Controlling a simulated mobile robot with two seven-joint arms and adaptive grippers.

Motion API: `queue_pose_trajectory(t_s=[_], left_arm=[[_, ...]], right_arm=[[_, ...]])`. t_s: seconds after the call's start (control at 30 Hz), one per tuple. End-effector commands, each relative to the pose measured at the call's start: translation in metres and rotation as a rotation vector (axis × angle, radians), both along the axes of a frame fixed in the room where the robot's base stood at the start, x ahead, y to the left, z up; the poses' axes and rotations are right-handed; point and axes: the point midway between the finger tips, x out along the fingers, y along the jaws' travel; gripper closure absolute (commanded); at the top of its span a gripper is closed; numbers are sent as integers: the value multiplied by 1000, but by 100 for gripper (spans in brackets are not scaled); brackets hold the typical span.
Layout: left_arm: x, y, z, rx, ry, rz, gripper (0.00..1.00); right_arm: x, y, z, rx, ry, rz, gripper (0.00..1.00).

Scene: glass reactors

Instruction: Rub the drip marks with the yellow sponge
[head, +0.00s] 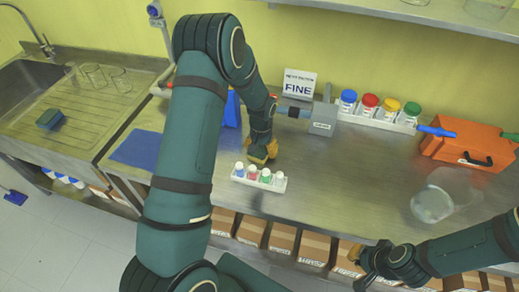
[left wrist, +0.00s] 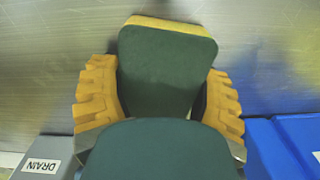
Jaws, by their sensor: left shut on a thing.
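My left gripper (head: 261,152) is over the steel bench, behind the small vial rack. It also shows in the left wrist view (left wrist: 160,100), shut on the sponge (left wrist: 165,62). The sponge has a dark green face towards the camera and a yellow layer along its far edge, between the ribbed yellow fingers. I cannot tell whether it touches the bench. I cannot make out any drip marks; the arm and gripper hide part of the bench. My right gripper (head: 369,262) is low at the bench's front edge, with nothing visible in it; its opening is unclear.
A white rack (head: 276,184) of small vials stands just in front of the left gripper. A grey box (head: 322,119), blue bin (head: 231,108), capped jars (head: 369,106) and orange case (head: 469,146) line the back. A glass vessel (head: 433,203) is at right. Mid-bench is clear.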

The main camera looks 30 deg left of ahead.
Motion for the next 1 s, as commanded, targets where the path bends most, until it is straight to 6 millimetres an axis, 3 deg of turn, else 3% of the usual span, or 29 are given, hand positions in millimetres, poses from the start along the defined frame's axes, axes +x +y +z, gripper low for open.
queue_pose_trajectory(t_s=[0.07, 0.2, 0.7, 1.0], left_arm=[[1, -2, -1, -1, 0, 0, 73], [2, -1, 22, -1, -1, 0, 73], [6, 1, 67, 0, -1, 2, 73], [6, 1, 80, 0, 0, 1, 73]], right_arm=[[0, 0, -1, 0, 0, 0, 100], [0, -1, 10, 1, 0, 0, 100], [-1, -1, 38, 5, 0, 3, 100], [0, -1, 45, 5, -1, 5, 100]])
